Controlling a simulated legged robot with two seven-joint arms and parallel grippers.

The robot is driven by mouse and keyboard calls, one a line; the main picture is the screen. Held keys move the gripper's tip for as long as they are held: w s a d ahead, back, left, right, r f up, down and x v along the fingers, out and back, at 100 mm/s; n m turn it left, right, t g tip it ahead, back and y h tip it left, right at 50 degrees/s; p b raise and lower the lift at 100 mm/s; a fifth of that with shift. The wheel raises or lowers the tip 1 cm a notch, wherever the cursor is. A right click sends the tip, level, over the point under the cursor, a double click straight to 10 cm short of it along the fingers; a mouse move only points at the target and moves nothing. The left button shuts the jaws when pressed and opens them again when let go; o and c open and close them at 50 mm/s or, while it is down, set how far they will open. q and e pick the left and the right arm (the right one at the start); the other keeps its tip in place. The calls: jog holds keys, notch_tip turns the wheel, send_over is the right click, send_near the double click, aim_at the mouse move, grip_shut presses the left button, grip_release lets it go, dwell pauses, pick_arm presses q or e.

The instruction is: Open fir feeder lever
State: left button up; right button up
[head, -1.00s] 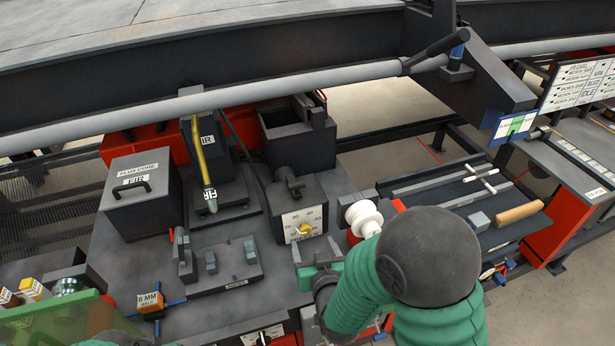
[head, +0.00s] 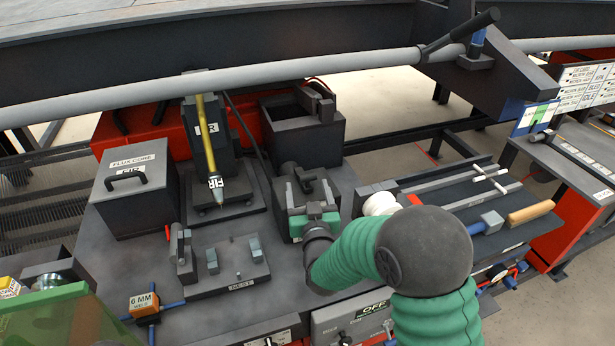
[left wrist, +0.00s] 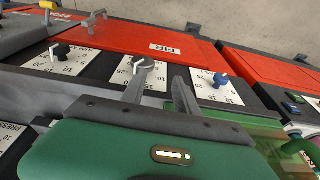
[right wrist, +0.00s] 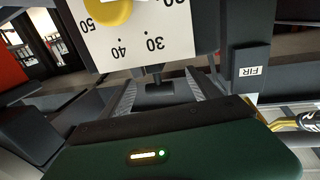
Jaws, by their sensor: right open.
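A dark box with a dark lever (head: 306,178) on its top stands at the middle of the head view. My right gripper (head: 314,204) is open in front of that box, its fingers spread to either side of the lever. In the right wrist view, my right gripper (right wrist: 160,84) has a dark part, apparently the lever (right wrist: 157,80), between its fingers; I cannot tell if they touch it. The dial plate (right wrist: 130,35) with a yellow knob shows there upside down. My left gripper (left wrist: 165,85) is open and empty, in front of a dial panel.
A block with upright pegs (head: 228,270) sits in front. A white spool (head: 381,204) and a tool tray (head: 470,195) lie to the right. A red panel labelled FIR (left wrist: 190,49) shows in the left wrist view.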

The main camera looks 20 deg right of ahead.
aim_at(300, 191)
jog(key=w, duration=0.4)
jog(key=shift+a+r, duration=0.1)
jog(key=shift+a, duration=0.3)
jog(key=d, duration=0.1)
jog(key=w+d, duration=0.1)
jog(key=w, duration=0.1)
jog(key=shift+d+f, duration=0.25)
jog(key=shift+d, duration=0.5)
jog(key=shift+s+a+r, duration=0.1)
jog(key=shift+a, duration=0.55)
jog(key=c, duration=0.4)
jog(key=shift+a, duration=0.5)
jog(key=c, duration=0.5)
jog(key=shift+c, duration=1.3)
jog(key=shift+d, duration=0.65)
grip_shut()
jog(key=shift+a, duration=0.2)
pick_arm(q)
jog(key=shift+a+r, duration=0.2)
jog(key=shift+a, duration=0.15)
